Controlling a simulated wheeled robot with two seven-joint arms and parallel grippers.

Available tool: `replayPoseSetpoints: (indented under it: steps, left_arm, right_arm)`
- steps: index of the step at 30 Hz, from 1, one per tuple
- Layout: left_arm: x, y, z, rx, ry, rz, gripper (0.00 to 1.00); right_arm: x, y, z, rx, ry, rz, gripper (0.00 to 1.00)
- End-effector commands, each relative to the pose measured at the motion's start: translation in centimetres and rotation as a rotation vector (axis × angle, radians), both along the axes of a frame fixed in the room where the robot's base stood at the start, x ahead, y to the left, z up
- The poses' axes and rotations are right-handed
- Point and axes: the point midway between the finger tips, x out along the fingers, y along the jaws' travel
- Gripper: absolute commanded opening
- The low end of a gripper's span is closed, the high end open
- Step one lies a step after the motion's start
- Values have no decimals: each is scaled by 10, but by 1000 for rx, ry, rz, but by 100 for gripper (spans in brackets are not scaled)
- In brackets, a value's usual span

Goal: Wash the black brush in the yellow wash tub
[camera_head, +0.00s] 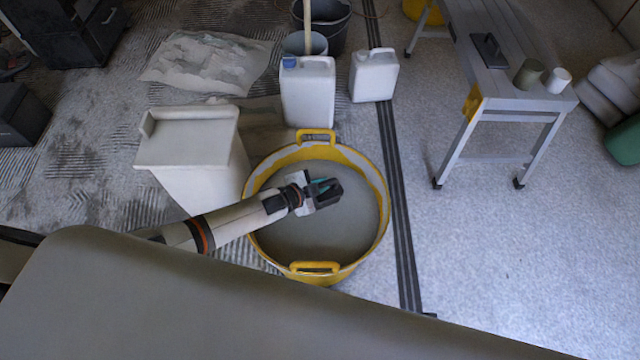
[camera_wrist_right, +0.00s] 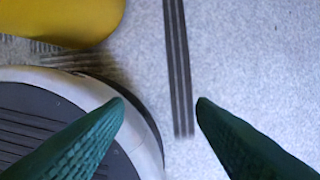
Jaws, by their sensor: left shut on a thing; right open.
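The yellow wash tub (camera_head: 382,231) stands on the floor in the middle of the head view, with handles front and back and grey liquid inside. My left gripper (camera_head: 324,187) is over the tub's opening, shut on a dark thing, which seems to be the black brush (camera_head: 328,195). The gripper hides part of it, and I cannot tell whether it touches the liquid. My right gripper (camera_wrist_right: 160,103) is open and empty in the right wrist view. Part of a yellow thing, likely the tub (camera_wrist_right: 60,20), shows at its upper left.
A pale bin (camera_head: 190,140) stands left of the tub. White canisters (camera_head: 307,95) (camera_head: 374,76) and dark buckets (camera_head: 330,25) stand behind it. A grey work platform (camera_head: 520,100) at right bears a black flat tool (camera_head: 488,50) and two cups.

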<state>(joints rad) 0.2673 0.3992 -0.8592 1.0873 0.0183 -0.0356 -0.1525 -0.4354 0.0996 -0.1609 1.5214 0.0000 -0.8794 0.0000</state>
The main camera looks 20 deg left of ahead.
Motion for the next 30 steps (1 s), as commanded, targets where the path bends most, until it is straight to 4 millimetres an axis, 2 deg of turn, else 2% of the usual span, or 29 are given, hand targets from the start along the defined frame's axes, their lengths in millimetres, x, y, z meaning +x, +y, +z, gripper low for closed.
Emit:
replayPoseSetpoints:
  steps: [15, 30]
  left_arm:
    - [0, 0, 22, -1, -1, 0, 0]
    - [0, 0, 40, -1, -1, 0, 0]
  right_arm:
    - [-41, -6, -45, -4, 37, 8, 51]
    - [-93, -15, -77, -10, 71, 16, 51]
